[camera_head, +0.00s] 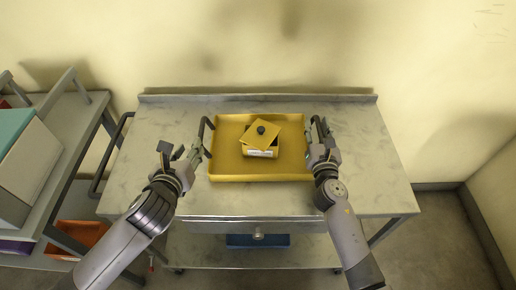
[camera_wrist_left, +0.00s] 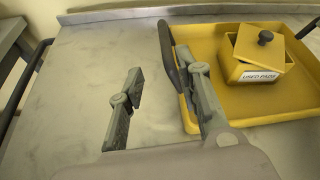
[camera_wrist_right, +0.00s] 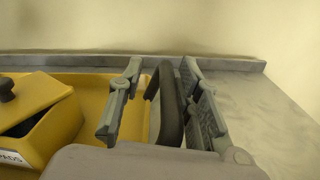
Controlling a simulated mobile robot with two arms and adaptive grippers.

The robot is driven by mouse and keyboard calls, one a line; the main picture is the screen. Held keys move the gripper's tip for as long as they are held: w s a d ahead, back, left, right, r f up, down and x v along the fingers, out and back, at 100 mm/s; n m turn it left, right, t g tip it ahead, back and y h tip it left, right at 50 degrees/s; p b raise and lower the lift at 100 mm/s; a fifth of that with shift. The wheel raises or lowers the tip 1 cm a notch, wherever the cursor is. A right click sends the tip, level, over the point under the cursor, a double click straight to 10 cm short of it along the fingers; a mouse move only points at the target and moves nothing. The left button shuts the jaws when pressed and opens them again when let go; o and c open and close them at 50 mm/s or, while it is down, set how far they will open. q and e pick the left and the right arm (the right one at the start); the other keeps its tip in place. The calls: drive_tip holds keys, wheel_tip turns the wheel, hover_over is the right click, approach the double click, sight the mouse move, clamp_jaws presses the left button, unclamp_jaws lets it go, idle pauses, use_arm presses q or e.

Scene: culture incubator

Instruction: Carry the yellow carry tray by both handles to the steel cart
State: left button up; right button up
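The yellow carry tray (camera_head: 230,170) lies flat on a steel-topped table (camera_head: 260,200) with a drawer. In it stands a yellow box (camera_head: 262,153) whose lid (camera_head: 258,130), with a black knob, sits askew. The tray's left dark handle (camera_wrist_left: 168,50) stands between the fingers of my left gripper (camera_head: 183,150), nearer the right finger; that gripper is open. The right dark handle (camera_wrist_right: 171,105) stands between the spread fingers of my right gripper (camera_head: 318,142), which is open too. I cannot tell whether this table is the steel cart.
A grey shelf unit (camera_head: 75,115) with a teal-and-white box (camera_head: 28,165) and an orange bin (camera_head: 80,236) stands close at the left. A dark bar (camera_head: 98,172) runs along the table's left side. The tabletop is bare around the tray. A wall closes the back.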

drive_tip(key=shift+s, duration=0.6)
drive_tip(key=s, duration=1.1)
drive_tip(key=shift+a, duration=0.1)
